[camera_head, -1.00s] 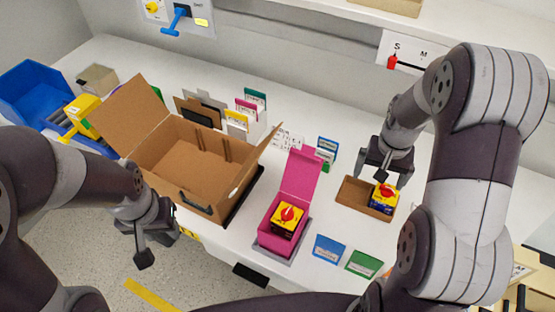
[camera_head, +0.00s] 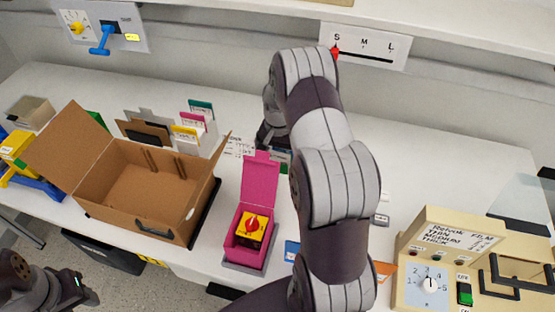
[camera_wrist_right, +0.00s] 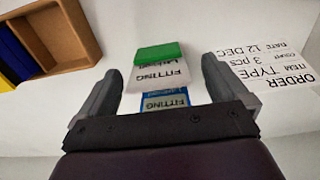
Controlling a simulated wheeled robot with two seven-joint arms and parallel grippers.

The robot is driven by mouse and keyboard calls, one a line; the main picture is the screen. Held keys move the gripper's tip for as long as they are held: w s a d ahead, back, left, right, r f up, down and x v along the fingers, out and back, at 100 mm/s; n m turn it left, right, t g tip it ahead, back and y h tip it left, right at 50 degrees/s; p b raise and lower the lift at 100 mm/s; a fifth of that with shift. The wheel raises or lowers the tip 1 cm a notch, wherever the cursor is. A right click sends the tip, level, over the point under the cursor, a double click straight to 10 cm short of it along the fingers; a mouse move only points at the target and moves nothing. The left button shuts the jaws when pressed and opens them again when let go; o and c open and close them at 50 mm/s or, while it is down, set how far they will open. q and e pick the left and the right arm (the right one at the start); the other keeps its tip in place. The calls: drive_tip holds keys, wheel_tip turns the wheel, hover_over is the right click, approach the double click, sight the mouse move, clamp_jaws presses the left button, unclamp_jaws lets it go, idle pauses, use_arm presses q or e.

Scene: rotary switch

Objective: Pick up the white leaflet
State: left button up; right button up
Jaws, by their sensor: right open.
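In the right wrist view a white leaflet (camera_wrist_right: 160,75) with FITTING lettering and a green top band lies between and beyond my right fingertips. A second leaflet (camera_wrist_right: 165,100) with blue edges shows just nearer, between the fingers. My right gripper (camera_wrist_right: 160,72) is open, one finger on each side of the leaflets, holding nothing. I cannot tell whether it touches them. In the head view my right arm hides most of this spot; part of my right gripper (camera_head: 268,136) shows behind the pink box. My left gripper (camera_head: 78,288) is at the lower left, its fingers unclear.
An order card (camera_wrist_right: 285,65) lies right of the leaflets in the wrist view. A small cardboard tray (camera_wrist_right: 62,58) is at upper left. In the head view are a pink box (camera_head: 262,180), a large open carton (camera_head: 140,195) and a cream control box (camera_head: 450,255).

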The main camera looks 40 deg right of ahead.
wheel_tip(320, 180, down, 4)
drive_tip(key=shift+d+r, duration=0.15)
drive_tip(key=shift+r, duration=0.1)
drive_tip(key=c, duration=1.1)
drive_tip(key=shift+r, duration=0.15)
